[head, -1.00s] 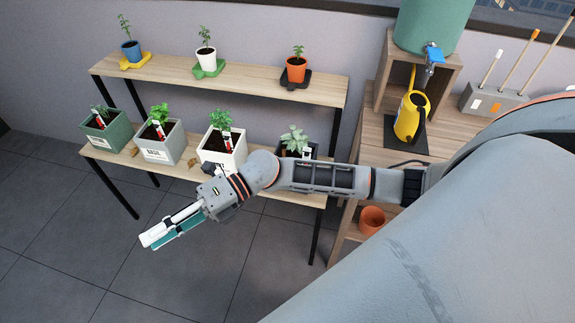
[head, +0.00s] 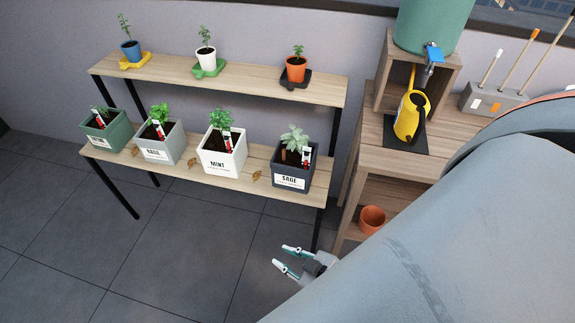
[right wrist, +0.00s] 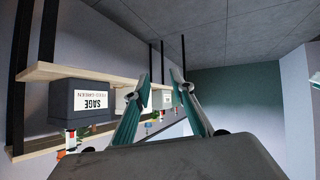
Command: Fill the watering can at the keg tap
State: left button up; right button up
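The yellow watering can (head: 404,122) stands on a black mat (head: 416,147) on the wooden bench, its dark opening facing up. The green keg (head: 430,22) sits on a wooden box above and behind it. The keg's tap (head: 432,56) has a blue handle and hangs just above the can. I cannot tell whether the can holds water. My right gripper (head: 280,255) is open and empty, low in front of the plant shelf and well left of and below the can. In the right wrist view its two fingers (right wrist: 155,95) are spread. My left gripper is not in view.
A two-tier plant stand (head: 215,77) holds potted plants; the dark sage planter (head: 293,170) is closest to my right gripper. An orange pot (head: 372,219) sits on the bench's lower shelf. A tool holder (head: 490,99) stands right of the can. Floor in front is clear.

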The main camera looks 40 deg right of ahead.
aim_at(435, 55)
jog(key=z, duration=1.95)
